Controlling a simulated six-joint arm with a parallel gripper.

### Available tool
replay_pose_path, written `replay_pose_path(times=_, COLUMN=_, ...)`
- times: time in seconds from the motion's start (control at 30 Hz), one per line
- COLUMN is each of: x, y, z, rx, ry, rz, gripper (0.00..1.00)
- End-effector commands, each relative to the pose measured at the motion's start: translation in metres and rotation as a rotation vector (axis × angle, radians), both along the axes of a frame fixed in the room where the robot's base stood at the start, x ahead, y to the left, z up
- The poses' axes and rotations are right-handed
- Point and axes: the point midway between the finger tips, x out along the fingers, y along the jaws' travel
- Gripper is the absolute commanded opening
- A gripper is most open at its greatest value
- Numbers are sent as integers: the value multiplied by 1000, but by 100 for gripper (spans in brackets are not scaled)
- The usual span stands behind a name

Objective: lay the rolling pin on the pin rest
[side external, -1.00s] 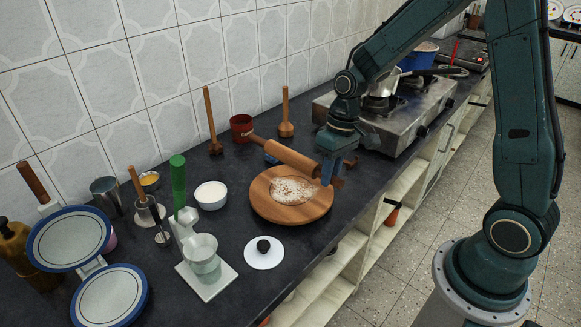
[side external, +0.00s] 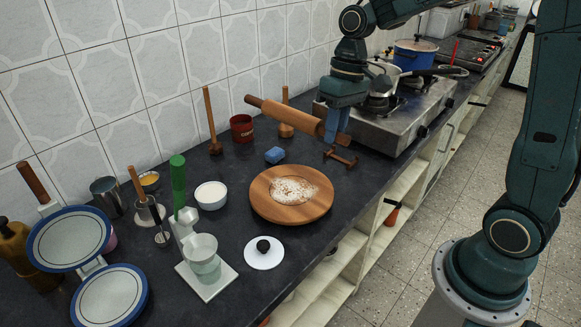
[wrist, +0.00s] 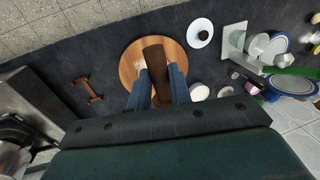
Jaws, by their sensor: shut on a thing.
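The wooden rolling pin (side external: 290,115) is held up in the air at its right-hand part, its left handle pointing toward the wall. My gripper (side external: 336,127) is shut on it, blue fingers on either side. The brown pin rest (side external: 340,159) stands empty on the counter, below and close to my gripper in the side view. It also shows in the wrist view (wrist: 88,88), left of the round board.
A round wooden board (side external: 262,205) with flour lies in front of the rest. The steel stove (side external: 405,130) is close on the right.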

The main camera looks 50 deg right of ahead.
Motion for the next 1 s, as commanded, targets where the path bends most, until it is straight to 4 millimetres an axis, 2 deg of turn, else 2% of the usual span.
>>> replay_pose_path(times=0.37, x=1, y=0, z=0, rx=0, ry=-3, rz=0, gripper=0)
replay_pose_path(times=0.57, x=4, y=-10, z=-5, rx=0, ry=-1, rz=-3, gripper=0)
replay_pose_path(times=0.77, x=14, y=-41, z=-20, rx=-1, ry=-2, rz=-7, gripper=0)
replay_pose_path(times=1.0, x=24, y=-106, z=-54, rx=-2, ry=-1, rz=-11, gripper=0)
